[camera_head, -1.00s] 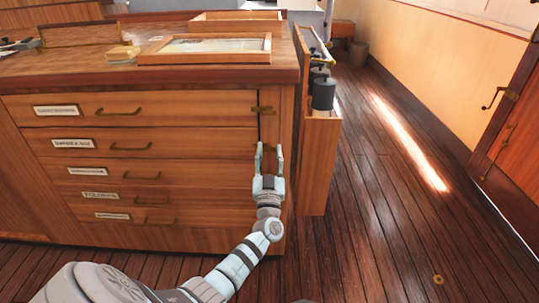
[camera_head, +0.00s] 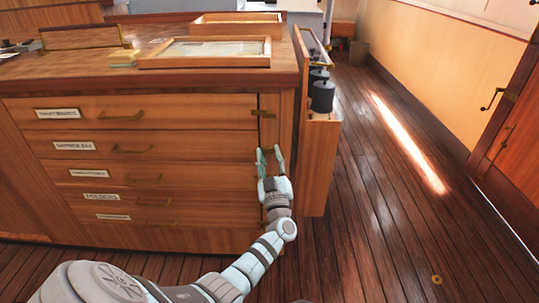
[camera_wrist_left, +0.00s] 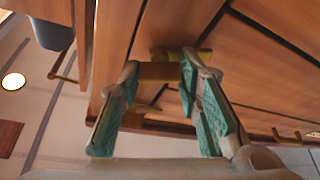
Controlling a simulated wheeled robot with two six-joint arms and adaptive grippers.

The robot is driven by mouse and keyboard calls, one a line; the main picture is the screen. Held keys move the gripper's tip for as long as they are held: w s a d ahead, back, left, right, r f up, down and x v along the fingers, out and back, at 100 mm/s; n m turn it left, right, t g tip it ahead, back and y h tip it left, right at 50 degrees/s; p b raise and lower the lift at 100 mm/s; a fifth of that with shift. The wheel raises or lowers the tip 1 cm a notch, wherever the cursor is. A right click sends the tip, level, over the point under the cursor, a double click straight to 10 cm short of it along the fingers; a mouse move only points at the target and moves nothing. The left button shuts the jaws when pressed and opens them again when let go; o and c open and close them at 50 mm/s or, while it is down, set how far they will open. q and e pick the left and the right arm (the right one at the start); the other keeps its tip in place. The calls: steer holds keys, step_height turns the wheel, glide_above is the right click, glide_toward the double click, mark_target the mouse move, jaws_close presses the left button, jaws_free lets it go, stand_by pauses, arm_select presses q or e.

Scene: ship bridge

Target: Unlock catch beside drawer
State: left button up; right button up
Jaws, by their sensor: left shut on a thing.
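A wooden chest holds a stack of labelled drawers (camera_head: 190,112) with brass pulls. A small brass catch (camera_head: 263,113) lies across the gap between the top drawer and the right-hand post. My left gripper (camera_head: 269,152) is at the post beside the second drawer, below that catch. In the left wrist view, the left gripper's teal-padded fingers (camera_wrist_left: 163,75) are shut on a brass catch (camera_wrist_left: 156,71), one fingertip on each side of it. In the head view the fingers largely hide this lower catch. My right gripper is not in view.
The chest top (camera_head: 100,68) carries a framed chart (camera_head: 205,50) and a pale block (camera_head: 124,57). A wooden side rack with dark canisters (camera_head: 322,95) stands just right of the post.

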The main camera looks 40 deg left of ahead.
arm_select(q)
steer(key=shift+w+d+r+n+g+p, duration=0.1)
steer(key=shift+n+g+p, duration=0.95)
steer(key=shift+n, duration=1.6)
steer(key=shift+s+a+f+n+g+p, duration=0.1)
steer(key=shift+n+g+p, duration=0.95)
steer(key=shift+n, duration=1.65)
steer(key=shift+w+d+r+n+g+p, duration=0.1)
steer(key=shift+n+g+p, duration=0.9)
steer(key=shift+n, duration=1.65)
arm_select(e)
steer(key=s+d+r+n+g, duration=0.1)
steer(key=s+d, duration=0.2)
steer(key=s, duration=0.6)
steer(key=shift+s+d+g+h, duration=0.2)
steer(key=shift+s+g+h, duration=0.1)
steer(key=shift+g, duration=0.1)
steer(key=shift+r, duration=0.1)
